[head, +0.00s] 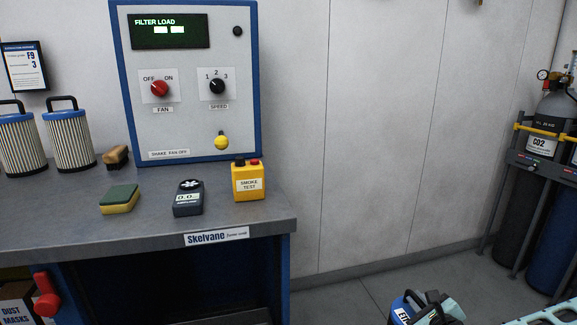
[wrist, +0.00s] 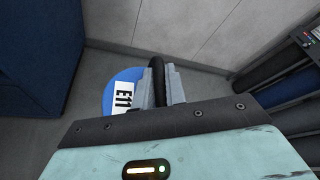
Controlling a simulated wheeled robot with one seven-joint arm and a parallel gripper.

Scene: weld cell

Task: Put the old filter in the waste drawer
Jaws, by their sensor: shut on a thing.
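My gripper (wrist: 160,76) is shut on the black handle of a filter (wrist: 113,92) with a blue top and a white label reading E11. In the head view, the held filter (head: 399,304) and my gripper (head: 440,304) show at the bottom edge, right of the bench and above the floor. The filter's lower body is hidden. No drawer marked as waste can be made out in either view.
Two pleated filters (head: 68,140) with black handles stand on the bench (head: 60,215). A control panel (head: 190,80) stands behind. Gas cylinders (head: 520,205) stand at right. Floor between is clear.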

